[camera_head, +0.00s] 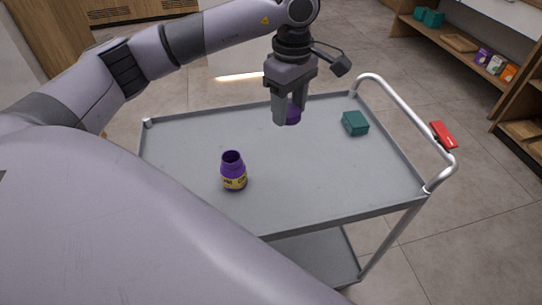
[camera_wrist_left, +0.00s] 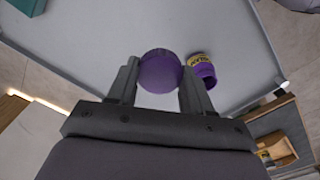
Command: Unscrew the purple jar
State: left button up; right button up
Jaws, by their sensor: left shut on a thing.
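The purple jar (camera_head: 234,172) stands upright and open on the grey cart's top tray (camera_head: 330,185), left of the middle. Its yellow label faces forward and its dark mouth shows. My left gripper (camera_head: 290,115) is right of the jar and farther back, above the tray, shut on the purple lid (camera_head: 293,114). In the left wrist view the round lid (camera_wrist_left: 160,72) sits between the two fingers (camera_wrist_left: 158,85). The jar (camera_wrist_left: 202,70) shows there to the right of the lid, apart from it. My right gripper is not in view.
A teal box (camera_head: 355,123) sits on the tray's right side, near the cart's curved metal handle (camera_head: 410,120). The tray has a raised rim. Shelves with boxes (camera_head: 495,65) stand at the far right. The tray's middle and front right are clear.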

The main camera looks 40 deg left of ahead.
aim_at(270, 157)
pick_arm(q)
jog(key=w+a+r+n, duration=0.1)
jog(key=a+r+n, duration=0.35)
jog(key=n, duration=0.85)
jog(key=f, duration=1.4)
jog(key=a+f, duration=0.1)
jog(key=f, duration=0.6)
jog(key=shift+w+b, duration=0.2)
jog(key=shift+b, duration=0.15)
jog(key=shift+f, duration=0.2)
jog(key=o, duration=1.2)
jog(key=shift+c, duration=0.2)
